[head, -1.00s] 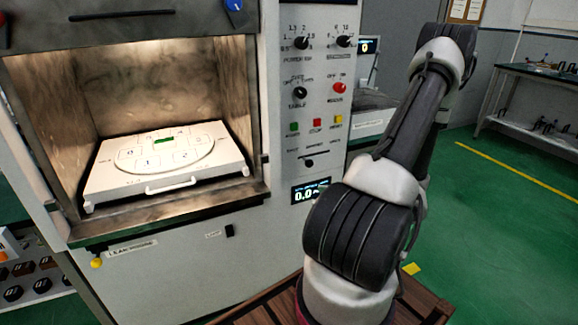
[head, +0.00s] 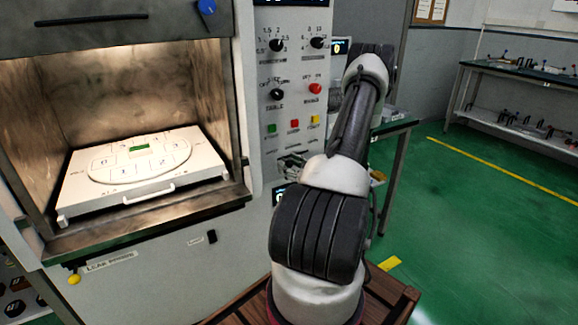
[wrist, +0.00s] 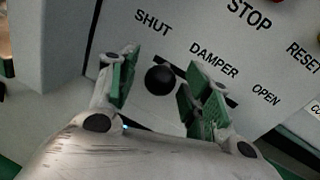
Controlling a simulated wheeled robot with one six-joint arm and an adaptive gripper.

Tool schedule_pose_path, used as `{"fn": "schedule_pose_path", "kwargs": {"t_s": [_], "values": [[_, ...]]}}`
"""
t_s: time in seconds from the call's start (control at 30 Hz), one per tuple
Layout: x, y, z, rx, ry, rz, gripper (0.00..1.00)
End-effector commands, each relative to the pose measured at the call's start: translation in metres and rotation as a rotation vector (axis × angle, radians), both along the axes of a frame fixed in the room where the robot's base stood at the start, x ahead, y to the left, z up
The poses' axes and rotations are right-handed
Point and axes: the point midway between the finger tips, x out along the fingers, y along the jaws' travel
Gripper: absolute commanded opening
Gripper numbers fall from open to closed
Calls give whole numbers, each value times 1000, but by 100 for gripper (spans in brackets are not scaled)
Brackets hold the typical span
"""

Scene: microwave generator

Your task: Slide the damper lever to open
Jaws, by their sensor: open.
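The damper lever is a round black knob (wrist: 160,80) on a dark slot in the grey panel in the wrist view. The label SHUT is to its upper left, DAMPER to its right and OPEN to its lower right. The knob appears nearer SHUT than OPEN. My gripper (wrist: 160,74) is open, with one green-padded finger on each side of the knob. I see a gap on both sides and cannot tell the depth. In the head view my gripper (head: 292,162) is at the control panel below the coloured buttons and hides the lever.
Red, green and yellow buttons (head: 294,124) sit just above my gripper, with dials and a red knob (head: 316,88) higher up. The lit oven chamber with a white tray (head: 75,192) is left. A wooden surface (head: 240,300) lies below my arm. Green floor is clear at right.

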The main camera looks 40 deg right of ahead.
Motion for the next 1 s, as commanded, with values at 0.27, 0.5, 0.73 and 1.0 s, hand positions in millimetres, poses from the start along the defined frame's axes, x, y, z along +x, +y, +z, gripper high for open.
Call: {"fn": "schedule_pose_path", "kwargs": {"t_s": [0.27, 0.5, 0.73, 1.0], "values": [[4, 0, 0, 0, 0, 0, 49], [3, 0, 0, 0, 0, 0, 11], [3, -1, 0, 0, 0, 0, 0], [-9, -54, 0, -5, -3, -4, 0]]}}
